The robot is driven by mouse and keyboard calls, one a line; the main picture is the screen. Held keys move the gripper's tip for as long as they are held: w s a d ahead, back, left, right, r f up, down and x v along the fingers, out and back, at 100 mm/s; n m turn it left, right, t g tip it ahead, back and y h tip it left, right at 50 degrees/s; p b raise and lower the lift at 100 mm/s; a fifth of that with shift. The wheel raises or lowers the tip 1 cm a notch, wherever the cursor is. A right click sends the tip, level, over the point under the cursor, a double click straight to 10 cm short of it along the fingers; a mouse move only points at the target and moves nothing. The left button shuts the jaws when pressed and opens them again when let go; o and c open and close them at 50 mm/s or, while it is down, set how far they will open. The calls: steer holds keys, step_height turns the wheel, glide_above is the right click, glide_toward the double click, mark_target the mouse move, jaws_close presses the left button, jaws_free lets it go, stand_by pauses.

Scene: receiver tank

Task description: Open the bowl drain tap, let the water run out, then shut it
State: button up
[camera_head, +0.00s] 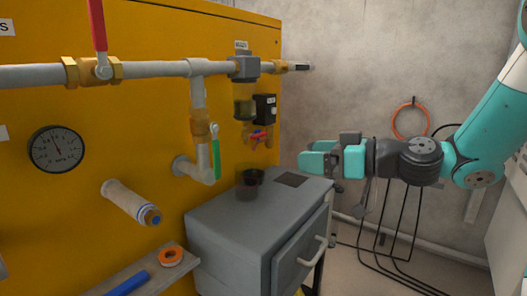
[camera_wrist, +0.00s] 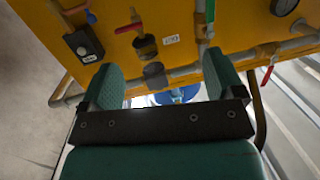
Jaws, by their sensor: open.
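The filter bowl (camera_head: 244,102), with yellowish liquid in it, hangs under a grey head on the pipe. It also shows in the wrist view (camera_wrist: 146,48), which looks upside down. Below it are small brass fittings and a red handle (camera_head: 259,135), which I take for the drain tap. Its exact setting is too small to tell. In the wrist view the tap (camera_wrist: 130,27) is at the bowl's end. My gripper (camera_head: 304,160) is open and empty, to the right of the bowl and apart from it. Its fingers (camera_wrist: 165,72) frame the bowl and head in the wrist view.
A dark cup (camera_head: 252,177) stands on the grey cabinet (camera_head: 220,215) below the bowl. A black box (camera_head: 265,108) is beside the bowl. A green-handled valve (camera_head: 216,155), a red-handled valve (camera_head: 103,70) and a gauge (camera_head: 57,149) are left. Free air lies between gripper and panel.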

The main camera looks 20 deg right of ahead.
mark_target(261, 135)
steer(key=w+d+t+h, duration=0.1)
steer(key=w+d+t, duration=0.1)
steer(key=d+t, duration=0.15)
steer(key=shift+m+g, duration=0.4)
steer(key=shift+g, duration=0.05)
steer(key=x, duration=1.6)
steer(key=shift+w+d+r, duration=0.15)
steer(key=shift+w+r, duration=0.05)
steer(key=shift+w, duration=0.05)
steer(key=c, duration=0.9)
steer(key=shift+p, duration=0.3)
